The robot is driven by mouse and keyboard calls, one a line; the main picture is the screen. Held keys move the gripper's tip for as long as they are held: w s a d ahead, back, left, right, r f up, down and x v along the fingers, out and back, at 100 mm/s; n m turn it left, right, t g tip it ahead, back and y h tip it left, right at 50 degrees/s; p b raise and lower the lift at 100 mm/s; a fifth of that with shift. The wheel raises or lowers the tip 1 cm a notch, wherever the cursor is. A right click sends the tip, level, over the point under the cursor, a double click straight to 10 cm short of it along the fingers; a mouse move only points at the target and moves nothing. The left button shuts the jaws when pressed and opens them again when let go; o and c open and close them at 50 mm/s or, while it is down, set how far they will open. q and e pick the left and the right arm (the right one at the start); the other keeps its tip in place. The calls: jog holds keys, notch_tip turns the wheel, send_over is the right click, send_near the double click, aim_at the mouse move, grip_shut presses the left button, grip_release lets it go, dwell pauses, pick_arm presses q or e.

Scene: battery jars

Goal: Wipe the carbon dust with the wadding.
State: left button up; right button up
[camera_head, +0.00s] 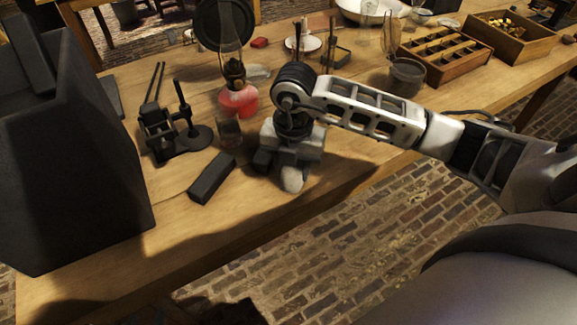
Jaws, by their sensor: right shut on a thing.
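My right gripper (291,166) reaches in from the right and points down at the table near its front edge. It is shut on a whitish wad, the wadding (292,180), which shows below the fingers at or just above the wood. I cannot tell whether it touches. A dark shade lies on the wood around it; I cannot tell carbon dust from shadow there. A dark rectangular block (212,178) lies on the table to the left of the gripper. My left gripper is not in view.
A large dark box (75,150) stands at the left. Behind are a small black stand (158,133), a clear glass (229,130) and a lamp with red liquid (238,100). A compartmented wooden tray (446,52) sits at the back right. The front table strip (170,248) is clear.

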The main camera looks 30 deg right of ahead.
jog(key=shift+d+f, duration=0.15)
jog(key=shift+d, duration=1.1)
jog(key=shift+a, duration=0.95)
jog(key=shift+a+r+p, duration=0.15)
jog(key=shift+a, duration=0.4)
jog(key=shift+a+r+p, duration=0.15)
jog(key=shift+a, duration=0.35)
notch_tip(320, 180, up, 4)
jog(key=p, duration=0.2)
jog(key=shift+d+p, duration=0.1)
jog(key=shift+p, duration=0.25)
notch_tip(320, 180, up, 3)
jog(key=shift+f+p, duration=0.1)
jog(key=shift+p, duration=1)
jog(key=shift+r+p, duration=0.3)
jog(key=shift+r, duration=0.15)
pick_arm(q)
jog(key=r, duration=0.1)
jog(key=a+r, duration=0.1)
jog(key=shift+r, duration=0.35)
jog(key=shift+s+y, duration=0.15)
jog(key=shift+y, duration=0.15)
